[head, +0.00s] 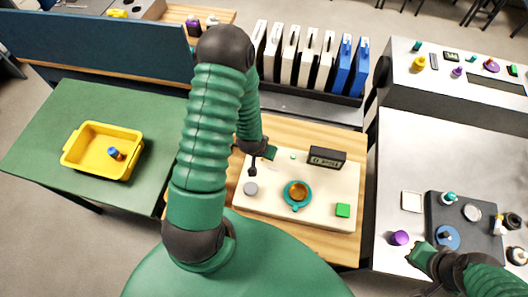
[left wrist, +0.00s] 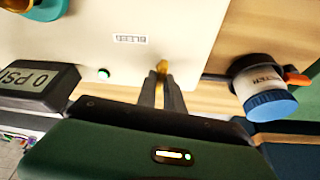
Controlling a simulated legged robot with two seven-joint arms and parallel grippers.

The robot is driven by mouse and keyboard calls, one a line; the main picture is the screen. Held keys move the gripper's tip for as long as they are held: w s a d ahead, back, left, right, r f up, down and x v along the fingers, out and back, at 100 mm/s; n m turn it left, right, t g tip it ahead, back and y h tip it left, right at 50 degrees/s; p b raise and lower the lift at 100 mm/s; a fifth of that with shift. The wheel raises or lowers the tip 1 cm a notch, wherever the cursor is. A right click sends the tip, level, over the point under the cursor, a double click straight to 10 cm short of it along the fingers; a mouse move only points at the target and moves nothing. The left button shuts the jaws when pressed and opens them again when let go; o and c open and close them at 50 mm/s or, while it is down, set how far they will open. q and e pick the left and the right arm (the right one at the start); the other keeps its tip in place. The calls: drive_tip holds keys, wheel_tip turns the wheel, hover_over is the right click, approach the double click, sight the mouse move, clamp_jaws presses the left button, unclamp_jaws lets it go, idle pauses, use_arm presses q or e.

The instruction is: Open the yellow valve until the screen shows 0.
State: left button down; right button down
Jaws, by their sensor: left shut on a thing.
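The pale board (head: 275,210) on the wooden table carries a dark box with a screen (head: 327,157). In the left wrist view the screen (left wrist: 40,80) reads 0 PSI. The yellow valve (left wrist: 162,68) shows as a small yellow piece at the board's edge, near a label reading BLEED (left wrist: 130,38). My left gripper (left wrist: 162,86) is shut on it, and the fingertips hide part of it. In the head view my left gripper (head: 270,153) is at the board's back edge. My right gripper (head: 418,252) is over the grey table at lower right; its fingers are too small to judge.
A blue-ended container (left wrist: 268,100) is close beside the left gripper. A purple object (head: 400,238) stands near my right gripper.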

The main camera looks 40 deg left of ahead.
use_arm(q)
drive_tip(key=shift+w+r+n+y, duration=0.1)
drive_tip(key=shift+w+n+y, duration=0.15)
drive_tip(key=shift+n, duration=0.35)
drive_tip(key=c, duration=1.5)
unclamp_jaws()
drive_tip(key=shift+s, duration=0.1)
drive_tip(key=shift+o, duration=0.2)
drive_tip(key=shift+s+r, duration=0.15)
drive_tip(key=shift+r, duration=0.15)
drive_tip(key=v, duration=0.8)
wheel_tip(320, 180, up, 7)
drive_tip(key=p, duration=1.4)
hover_over(262, 165)
drive_tip(key=s+d, duration=0.1)
drive_tip(key=s, duration=0.2)
drive_tip(key=shift+d+r, duration=0.1)
drive_tip(key=shift+w+d, duration=0.1)
drive_tip(key=shift+w, duration=0.05)
